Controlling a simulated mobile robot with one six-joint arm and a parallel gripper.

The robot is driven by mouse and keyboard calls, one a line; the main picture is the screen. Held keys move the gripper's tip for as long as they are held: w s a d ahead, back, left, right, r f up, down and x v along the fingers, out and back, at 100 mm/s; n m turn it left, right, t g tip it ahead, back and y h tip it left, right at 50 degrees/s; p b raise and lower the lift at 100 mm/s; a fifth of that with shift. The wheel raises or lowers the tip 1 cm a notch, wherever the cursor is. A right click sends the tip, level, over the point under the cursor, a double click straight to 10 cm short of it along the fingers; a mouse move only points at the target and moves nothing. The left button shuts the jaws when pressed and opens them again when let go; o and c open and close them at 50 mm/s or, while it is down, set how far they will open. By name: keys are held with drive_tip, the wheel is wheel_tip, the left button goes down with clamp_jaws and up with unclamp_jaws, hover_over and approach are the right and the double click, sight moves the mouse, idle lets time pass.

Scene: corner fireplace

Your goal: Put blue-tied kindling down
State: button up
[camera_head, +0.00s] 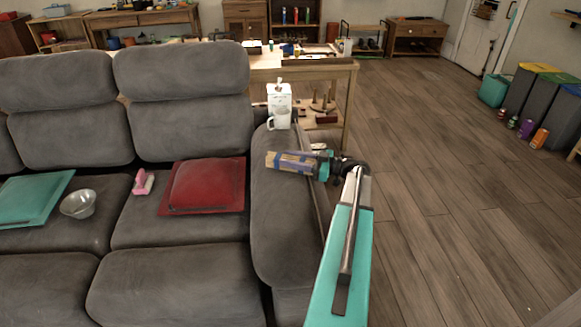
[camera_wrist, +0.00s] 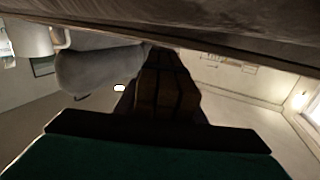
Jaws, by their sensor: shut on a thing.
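The kindling (camera_head: 288,162) is a small bundle of pale brown sticks with a blue tie. In the head view it lies roughly level over the sofa's right armrest (camera_head: 285,215). My gripper (camera_head: 318,163) is shut on its right end. I cannot tell whether the bundle touches the armrest or hangs just above it. In the wrist view the bundle (camera_wrist: 165,85) is dark and points away from the camera between the fingers, and its tie cannot be made out.
A white mug (camera_head: 278,122) and a white carton (camera_head: 279,95) stand just behind the bundle. A red cushion (camera_head: 205,187), a pink item (camera_head: 143,183) and a metal bowl (camera_head: 78,204) are on the seats. A wooden table (camera_head: 345,80) stands behind the sofa.

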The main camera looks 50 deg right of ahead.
drive_tip(key=shift+f, duration=1.75)
drive_tip(key=shift+f, duration=0.15)
drive_tip(key=o, duration=1.2)
drive_tip(key=shift+s+r, duration=0.1)
drive_tip(key=shift+r, duration=0.1)
drive_tip(key=v, duration=1.2)
drive_tip(key=shift+b, duration=0.3)
drive_tip(key=shift+o, duration=0.6)
